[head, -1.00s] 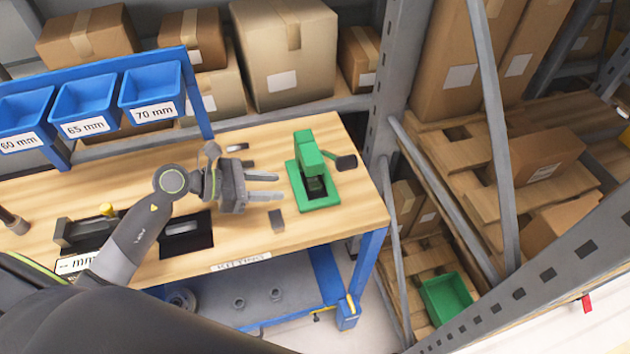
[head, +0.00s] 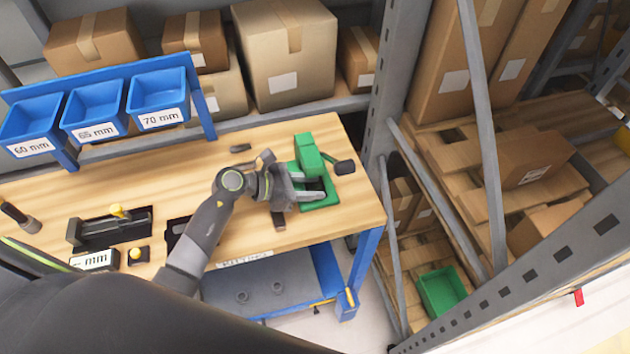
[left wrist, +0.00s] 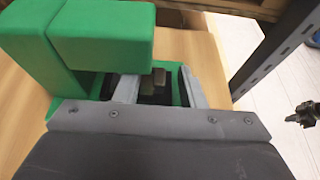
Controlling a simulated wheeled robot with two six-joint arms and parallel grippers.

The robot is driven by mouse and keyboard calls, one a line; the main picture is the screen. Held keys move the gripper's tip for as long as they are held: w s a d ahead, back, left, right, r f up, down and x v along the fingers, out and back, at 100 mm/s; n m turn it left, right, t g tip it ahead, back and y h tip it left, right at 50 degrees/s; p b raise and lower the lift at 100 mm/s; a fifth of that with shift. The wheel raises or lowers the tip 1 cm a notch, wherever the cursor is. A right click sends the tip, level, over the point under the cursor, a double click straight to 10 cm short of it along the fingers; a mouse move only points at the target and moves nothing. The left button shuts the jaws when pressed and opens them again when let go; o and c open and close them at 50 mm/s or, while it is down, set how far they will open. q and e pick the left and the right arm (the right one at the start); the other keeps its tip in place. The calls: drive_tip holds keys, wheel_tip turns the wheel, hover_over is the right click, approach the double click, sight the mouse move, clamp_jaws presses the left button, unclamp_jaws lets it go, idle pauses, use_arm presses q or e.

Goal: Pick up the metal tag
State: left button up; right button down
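The green press (head: 307,148) stands on the right part of the wooden table, with a dark-knobbed lever on its right. My left gripper (head: 318,190) is at the press, its fingers reaching over the base. In the left wrist view the two grey fingers (left wrist: 158,90) stand apart below the green head (left wrist: 100,35). A small dark, brownish block (left wrist: 152,88) shows between them in shadow; I cannot tell whether it is the metal tag or part of the press. A flat dark grey piece (head: 278,219) lies on the table in front of the press, partly covered by my gripper. My right gripper is not seen.
Another small dark piece (head: 240,148) lies left of the press. A black fixture (head: 112,228) with a yellow knob is at the left. Blue labelled bins (head: 95,105) hang behind the table. A grey rack post (head: 385,90) rises beyond the table's right end.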

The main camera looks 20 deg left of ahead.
use_arm(q)
drive_tip(key=shift+w+d+f, duration=0.15)
drive_tip(key=shift+w+d, duration=0.05)
drive_tip(key=shift+d, duration=0.15)
clamp_jaws()
idle(0.3)
